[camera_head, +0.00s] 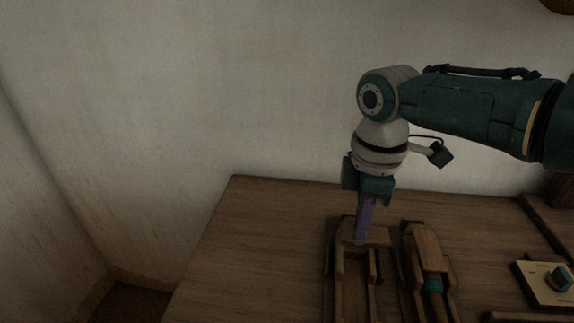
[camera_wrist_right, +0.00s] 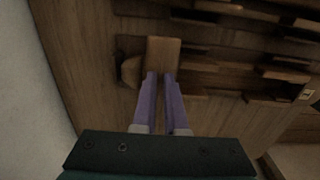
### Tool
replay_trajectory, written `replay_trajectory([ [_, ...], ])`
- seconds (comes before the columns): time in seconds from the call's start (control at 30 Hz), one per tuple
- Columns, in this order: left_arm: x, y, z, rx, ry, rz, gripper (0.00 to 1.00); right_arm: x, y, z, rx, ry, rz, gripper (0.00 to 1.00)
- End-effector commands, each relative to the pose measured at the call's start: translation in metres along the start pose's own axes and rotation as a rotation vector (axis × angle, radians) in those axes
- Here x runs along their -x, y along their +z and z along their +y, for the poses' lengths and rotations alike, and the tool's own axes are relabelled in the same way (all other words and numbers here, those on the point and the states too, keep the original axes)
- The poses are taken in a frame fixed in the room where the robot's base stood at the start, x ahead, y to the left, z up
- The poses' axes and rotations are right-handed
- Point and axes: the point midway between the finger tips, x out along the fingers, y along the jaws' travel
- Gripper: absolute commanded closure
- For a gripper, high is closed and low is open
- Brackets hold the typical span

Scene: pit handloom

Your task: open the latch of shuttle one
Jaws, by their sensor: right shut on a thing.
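Two long dark wooden pieces lie side by side on the table. The left one (camera_head: 339,285) is an open frame, and the right one (camera_head: 427,248) carries a teal winding (camera_head: 433,286). I cannot tell which is shuttle one. My right gripper (camera_head: 360,238) points down at the far end of the left piece, its purple fingers close together. In the right wrist view, the fingertips (camera_wrist_right: 161,75) meet a light brown wooden block (camera_wrist_right: 163,52), possibly the latch, and are shut on it. The exact contact is dark. My left gripper is not in view.
The wooden table (camera_head: 257,240) is bare to the left of the pieces. A pale plate with a teal knob (camera_head: 560,279) sits at the right. A plain wall (camera_head: 180,90) stands close behind the table.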

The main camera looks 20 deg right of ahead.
Motion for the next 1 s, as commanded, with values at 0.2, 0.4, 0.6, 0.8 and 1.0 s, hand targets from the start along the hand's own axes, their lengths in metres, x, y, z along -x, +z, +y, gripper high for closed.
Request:
replay_trajectory([
  [0.2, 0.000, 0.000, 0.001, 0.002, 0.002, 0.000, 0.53, 0.000, 0.000, 0.000, 0.000, 0.001, 0.000, 1.00],
  [0.4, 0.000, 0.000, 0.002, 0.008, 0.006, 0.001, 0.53, 0.000, 0.000, 0.000, 0.000, 0.001, 0.000, 0.77],
  [0.6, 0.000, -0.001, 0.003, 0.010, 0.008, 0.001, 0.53, 0.000, 0.000, 0.000, -0.001, 0.000, 0.000, 0.77],
  [0.8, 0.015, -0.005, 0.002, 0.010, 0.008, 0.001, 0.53, 0.024, 0.000, 0.001, 0.000, 0.002, 0.000, 0.77],
  [1.0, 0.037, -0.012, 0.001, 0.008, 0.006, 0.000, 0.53, 0.066, 0.000, 0.001, 0.000, 0.004, 0.002, 0.77],
])
